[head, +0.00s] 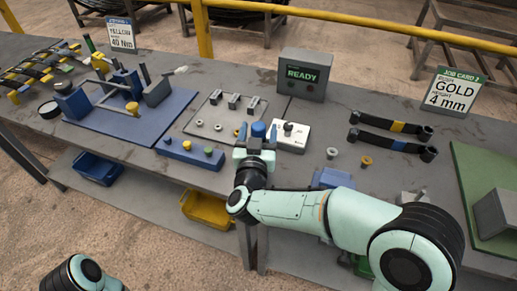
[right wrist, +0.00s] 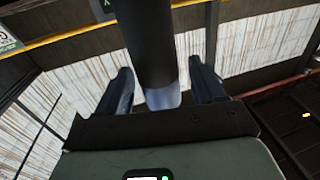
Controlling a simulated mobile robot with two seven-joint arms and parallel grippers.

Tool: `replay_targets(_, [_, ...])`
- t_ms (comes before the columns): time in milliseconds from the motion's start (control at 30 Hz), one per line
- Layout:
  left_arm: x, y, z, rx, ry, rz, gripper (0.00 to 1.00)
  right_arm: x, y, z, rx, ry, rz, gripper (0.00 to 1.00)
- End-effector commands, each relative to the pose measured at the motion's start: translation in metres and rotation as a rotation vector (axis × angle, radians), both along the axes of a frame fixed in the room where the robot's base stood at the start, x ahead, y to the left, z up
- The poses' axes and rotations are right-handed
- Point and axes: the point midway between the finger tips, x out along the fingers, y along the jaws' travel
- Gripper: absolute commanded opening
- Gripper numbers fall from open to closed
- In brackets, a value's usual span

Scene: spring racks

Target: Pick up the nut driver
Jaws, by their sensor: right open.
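My right gripper (head: 257,135) is over the middle of the bench, with its fingers apart. A blue rounded piece (head: 258,130), which looks like part of the nut driver, shows between the fingers. In the right wrist view, a thick dark cylinder with a blue end (right wrist: 155,50) stands between the two fingers of the gripper (right wrist: 165,90). Gaps show on both sides of it. The rest of the driver is hidden behind the gripper in the head view. My left gripper is out of view.
A white box with a black knob (head: 295,137) stands close right of the gripper. A blue block with buttons (head: 190,152) lies to the left, a grey tray (head: 225,108) behind. Two dark bars (head: 390,133) and a grey READY box (head: 304,75) are farther off.

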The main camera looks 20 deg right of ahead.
Motion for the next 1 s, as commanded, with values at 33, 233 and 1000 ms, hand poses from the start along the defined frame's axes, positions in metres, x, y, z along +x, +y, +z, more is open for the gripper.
replay_targets(33, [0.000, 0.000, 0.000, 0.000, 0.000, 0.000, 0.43, 0.000, 0.000, 0.000, 0.000, 0.000, 0.000, 0.68])
replay_targets(233, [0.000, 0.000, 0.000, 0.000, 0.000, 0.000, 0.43, 0.000, 0.000, 0.000, 0.000, 0.000, 0.001, 0.52])
replay_targets(1000, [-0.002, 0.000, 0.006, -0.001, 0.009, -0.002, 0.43, 0.000, 0.001, 0.033, 0.005, -0.010, 0.001, 0.01])
